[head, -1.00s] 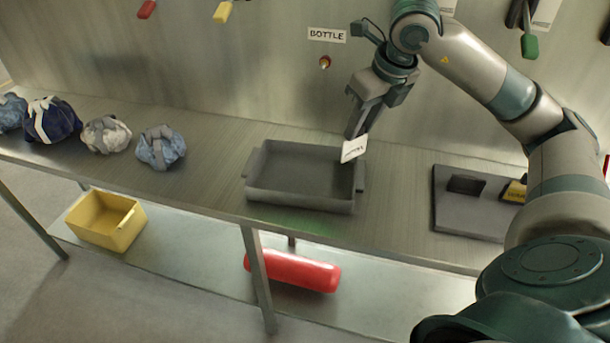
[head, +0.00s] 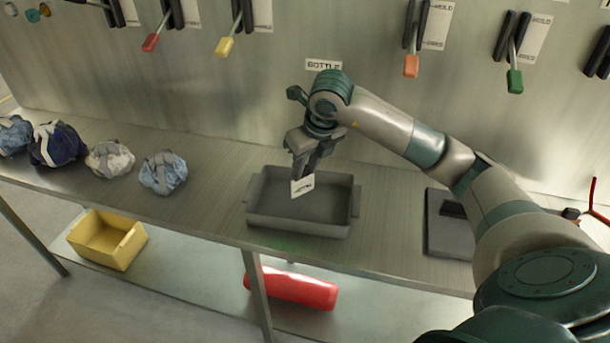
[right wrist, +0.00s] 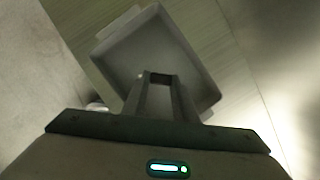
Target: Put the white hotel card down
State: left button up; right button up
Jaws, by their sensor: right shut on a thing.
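The white hotel card (head: 302,187) hangs from the fingertips of my right gripper (head: 304,174) in the head view, with dark print on its face. My right gripper is shut on it and points down over the grey tray (head: 300,230). The card appears above the tray's left half; its exact height over the tray floor is hard to tell. In the right wrist view, the fingers of my right gripper (right wrist: 160,80) point at the tray (right wrist: 190,45), and the card cannot be made out there. My left gripper is not in view.
Several cloth bundles, including a blue one (head: 163,172), lie left of the tray. A dark slotted block (head: 448,235) lies to the right. A yellow bin (head: 108,240) and a red cylinder (head: 292,288) are on the lower shelf. Levers (head: 411,62) line the wall behind.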

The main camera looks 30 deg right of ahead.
aim_at(303, 185)
dwell(0.3)
jog(key=shift+f+p, duration=0.8)
jog(key=shift+f, duration=1.15)
jog(key=shift+f, duration=0.15)
jog(key=o, duration=1.1)
